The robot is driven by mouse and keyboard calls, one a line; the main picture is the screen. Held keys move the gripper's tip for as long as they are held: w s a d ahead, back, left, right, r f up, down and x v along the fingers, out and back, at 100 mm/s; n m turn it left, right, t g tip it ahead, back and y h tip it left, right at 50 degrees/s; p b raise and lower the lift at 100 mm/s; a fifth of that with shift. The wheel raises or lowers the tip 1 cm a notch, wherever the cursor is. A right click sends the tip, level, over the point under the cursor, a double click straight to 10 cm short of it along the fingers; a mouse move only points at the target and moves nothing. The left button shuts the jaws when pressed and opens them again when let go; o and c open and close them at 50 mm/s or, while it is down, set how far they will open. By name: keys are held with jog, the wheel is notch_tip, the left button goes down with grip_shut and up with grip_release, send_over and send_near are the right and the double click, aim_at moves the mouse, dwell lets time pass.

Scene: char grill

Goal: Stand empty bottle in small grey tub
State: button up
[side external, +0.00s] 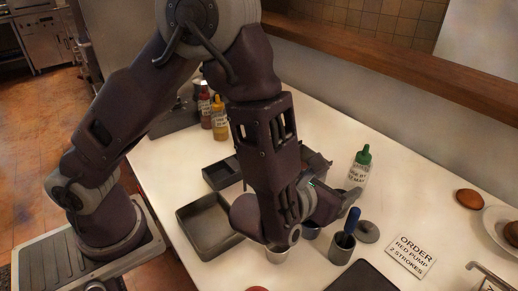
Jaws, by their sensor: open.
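My gripper (322,206) is low over the middle of the counter, largely hidden behind my own wrist and forearm. Its fingertips cannot be made out, and nothing is seen held in it. A small dark grey tub (222,174) sits left of my forearm, with a larger grey tray (207,228) in front of it. A bottle with a green cap and white label (359,168) stands upright to the right of my arm. A red bottle (205,108) and a yellow bottle (220,120) stand upright at the back left. I cannot tell which bottle is empty.
Metal cups stand close to my wrist; one cup (341,249) holds a blue-handled tool. A round grey item (368,232) lies beside it. An order card (411,256) reads "RED PUMP 2 STROKES". A bun (469,199) and a plate (492,221) are at right. The back right counter is clear.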

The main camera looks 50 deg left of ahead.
jog(key=a+r+n+y, duration=0.1)
jog(key=a+r+n, duration=0.1)
jog(key=a, duration=0.1)
jog(key=s+a+r+n+g+y, duration=0.1)
jog(key=a+r+n+y, duration=0.1)
jog(key=a, duration=0.2)
jog(key=s+a+r+n+y, duration=0.1)
jog(key=a+r+n, duration=0.1)
jog(key=a+n, duration=0.1)
jog(key=shift+a+g+y, duration=0.3)
jog(key=shift+a+g, duration=0.1)
jog(key=shift+a, duration=0.2)
jog(key=s+a+r+n+g+y, duration=0.25)
jog(key=s+a+n+g, duration=0.35)
jog(key=s+a+n, duration=0.5)
jog(key=s+d+r+n+g+h, duration=0.1)
jog(key=s+n+h, duration=0.3)
jog(key=s+n, duration=0.6)
jog(key=shift+d+r+g, duration=0.25)
jog(key=shift+d+g, duration=0.35)
jog(key=shift+o, duration=0.2)
jog(key=s+d+r+n+t+h, duration=0.1)
jog(key=d+r+n+t+h, duration=0.1)
jog(key=d+n, duration=0.4)
jog(key=r+h, duration=0.1)
jog(key=h, duration=0.1)
jog(key=shift+s+r+n+h, duration=0.2)
jog(key=shift+s+n+h, duration=0.15)
jog(key=shift+s+n, duration=0.05)
jog(key=shift+d, duration=0.15)
